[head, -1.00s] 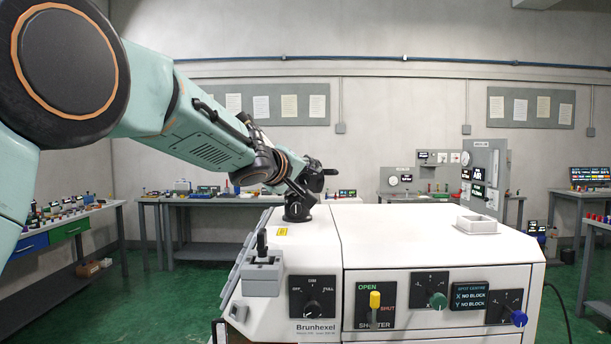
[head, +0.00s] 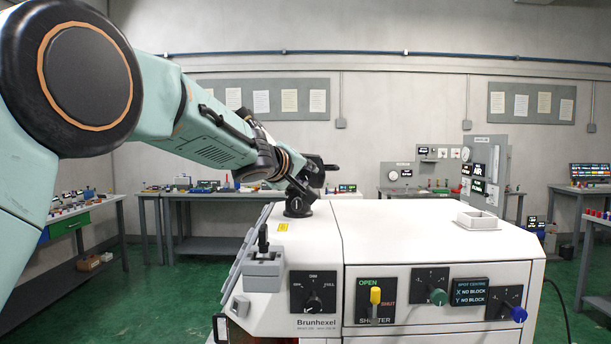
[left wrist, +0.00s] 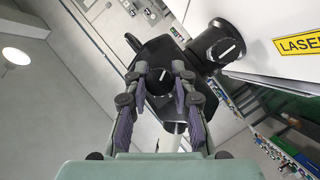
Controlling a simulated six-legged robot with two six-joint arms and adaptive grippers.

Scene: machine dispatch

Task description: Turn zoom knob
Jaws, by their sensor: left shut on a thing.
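A round black knob with a pale line on its face (left wrist: 159,82) sits between the two fingers of my left gripper (left wrist: 160,88) in the left wrist view. The fingers are shut on its sides. In the head view, my left gripper (head: 306,187) is over the back left of the white machine (head: 430,232), where the fingers and the held knob are hard to make out. A second black knob with a white line (left wrist: 228,47) is beside the gripper in the left wrist view. No label naming the zoom knob is readable. My right gripper is not in view.
The machine's front has a dim knob (head: 314,292), a yellow shutter lever (head: 375,297), a green knob (head: 438,297) and a blue knob (head: 518,314). A grey joystick box (head: 263,272) is at its left. A white tray (head: 477,220) is on top.

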